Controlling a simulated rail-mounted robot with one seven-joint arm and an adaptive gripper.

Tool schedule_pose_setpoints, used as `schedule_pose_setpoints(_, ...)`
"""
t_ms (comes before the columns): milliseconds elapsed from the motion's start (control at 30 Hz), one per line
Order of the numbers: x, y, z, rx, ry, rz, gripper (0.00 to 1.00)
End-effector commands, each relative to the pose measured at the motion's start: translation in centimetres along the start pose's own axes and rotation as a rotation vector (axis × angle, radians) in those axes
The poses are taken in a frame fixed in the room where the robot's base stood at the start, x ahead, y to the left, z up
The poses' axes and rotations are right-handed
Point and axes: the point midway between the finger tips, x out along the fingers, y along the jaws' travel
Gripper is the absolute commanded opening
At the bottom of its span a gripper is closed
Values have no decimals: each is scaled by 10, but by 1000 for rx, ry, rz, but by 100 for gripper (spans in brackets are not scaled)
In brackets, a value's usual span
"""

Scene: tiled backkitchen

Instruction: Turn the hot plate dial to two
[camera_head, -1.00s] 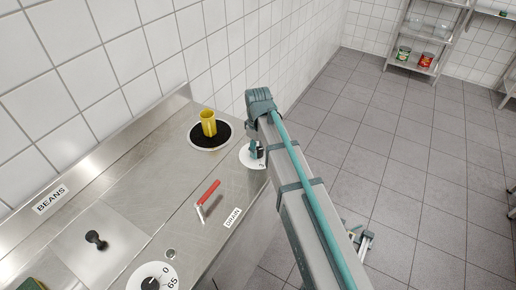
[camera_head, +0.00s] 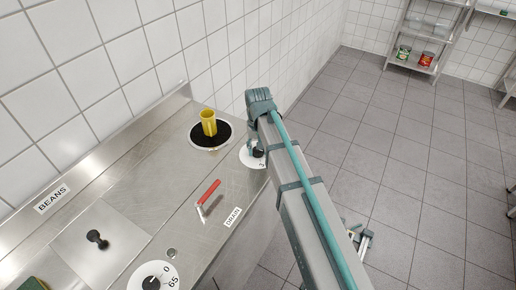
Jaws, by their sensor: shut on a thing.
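The hot plate (camera_head: 197,138) is a black round plate with a pale rim, set in the steel counter. Its dial (camera_head: 246,159) is a white disc with a dark knob, at the counter's right edge. A "3" shows on the disc's lower right; the other marks are hidden by my arm or too small to read. My gripper (camera_head: 256,149) is at the dial, shut on its dark knob. My arm covers the dial's right side, so the pointer's setting cannot be read.
A yellow cup (camera_head: 208,123) stands on the hot plate. A red-handled drain lever (camera_head: 208,191) sits nearer, beside a "DRAIN" label (camera_head: 233,217). Another dial (camera_head: 152,279) and a black-knobbed lid (camera_head: 97,240) are at the lower left. A shelf (camera_head: 411,66) holds cans at the back.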

Motion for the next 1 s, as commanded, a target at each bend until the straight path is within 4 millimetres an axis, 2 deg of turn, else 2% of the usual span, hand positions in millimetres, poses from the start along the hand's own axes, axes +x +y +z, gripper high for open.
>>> schedule_pose_setpoints(667,0,0,0,64,1,0,8)
schedule_pose_setpoints(700,0,0,0,64,1,0,49)
schedule_pose_setpoints(800,0,0,0,64,1,0,66)
schedule_pose_setpoints(1000,0,0,0,64,1,0,68)
